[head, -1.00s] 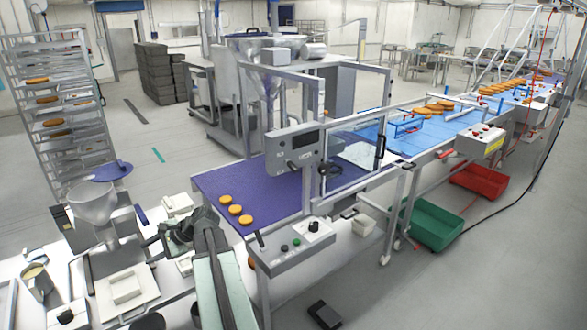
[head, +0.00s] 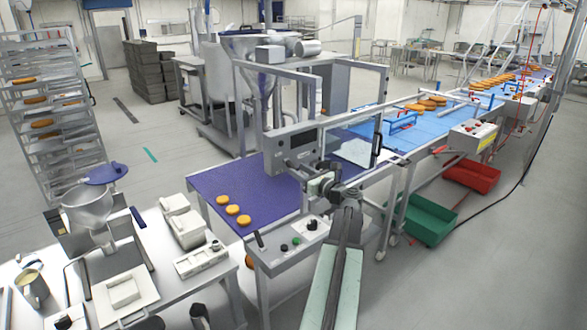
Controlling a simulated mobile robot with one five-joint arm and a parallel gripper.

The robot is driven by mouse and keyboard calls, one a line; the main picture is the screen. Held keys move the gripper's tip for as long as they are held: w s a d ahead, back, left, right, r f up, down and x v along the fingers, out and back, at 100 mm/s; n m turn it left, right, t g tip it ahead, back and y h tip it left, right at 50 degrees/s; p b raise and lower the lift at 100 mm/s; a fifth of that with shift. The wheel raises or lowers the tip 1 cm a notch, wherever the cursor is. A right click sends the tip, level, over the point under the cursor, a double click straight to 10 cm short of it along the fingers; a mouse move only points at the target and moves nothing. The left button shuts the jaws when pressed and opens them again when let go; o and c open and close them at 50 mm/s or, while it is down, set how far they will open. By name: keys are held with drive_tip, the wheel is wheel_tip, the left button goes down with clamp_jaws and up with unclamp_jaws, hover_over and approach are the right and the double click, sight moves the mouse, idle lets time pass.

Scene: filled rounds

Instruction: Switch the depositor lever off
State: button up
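A grey control box (head: 290,250) sits at the near end of the purple conveyor belt (head: 240,187). A short black lever (head: 260,240) stands tilted at its left end, beside small buttons and a black knob. A small tabletop hopper machine (head: 88,208) stands at the left, with a blue handle (head: 138,217) on its right side. I cannot tell for sure which of these is the depositor lever. My gripper (head: 322,187) is above and right of the control box in the picture, apart from both levers. Its fingers are too small and dark to tell open or shut.
Round orange cakes (head: 232,209) lie on the purple belt. A metal frame with a grey panel (head: 292,150) rises over the belt behind my gripper. White boxes (head: 183,225) stand on the left bench. Green (head: 430,218) and red (head: 470,176) crates are at right.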

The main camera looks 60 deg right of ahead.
sight(296, 169)
drive_tip(key=x, duration=0.3)
drive_tip(key=shift+w, duration=0.35)
clamp_jaws()
drive_tip(key=f+b, duration=0.1)
drive_tip(key=b, duration=0.2)
drive_tip(key=shift+f+t, duration=0.15)
drive_tip(key=shift+t, duration=0.25)
drive_tip(key=shift+w+f+t+h+b, duration=0.1)
drive_tip(key=shift+t+h+b, duration=0.2)
drive_tip(key=shift+b, duration=0.5)
drive_tip(key=shift+t+b, duration=0.3)
drive_tip(key=shift+b, duration=0.4)
drive_tip(key=shift+r, duration=0.35)
